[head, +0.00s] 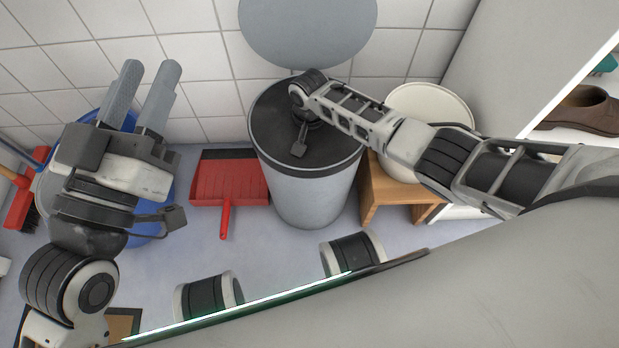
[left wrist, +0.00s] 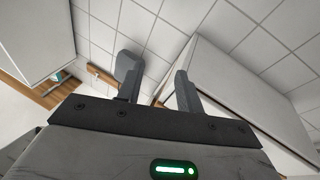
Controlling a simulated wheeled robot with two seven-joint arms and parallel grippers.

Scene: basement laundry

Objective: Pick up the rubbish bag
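A grey cylindrical bin (head: 310,200) stands against the tiled wall, with its round grey lid (head: 308,30) raised behind it. Its top is dark inside; I cannot clearly make out a rubbish bag apart from this black area. My right gripper (head: 306,128) points down at the bin's mouth, and its fingers are hidden from the head view. My left gripper (head: 146,82) is raised at the left, open and empty. Its two separated fingers also show in the left wrist view (left wrist: 157,84), with only wall tiles and furniture beyond them.
A red dustpan (head: 228,185) lies left of the bin. A blue container (head: 165,190) is partly behind my left gripper. A wooden stool (head: 372,195) with a cream round container (head: 435,103) stands right of the bin. A brown shoe (head: 580,112) sits on a shelf at far right.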

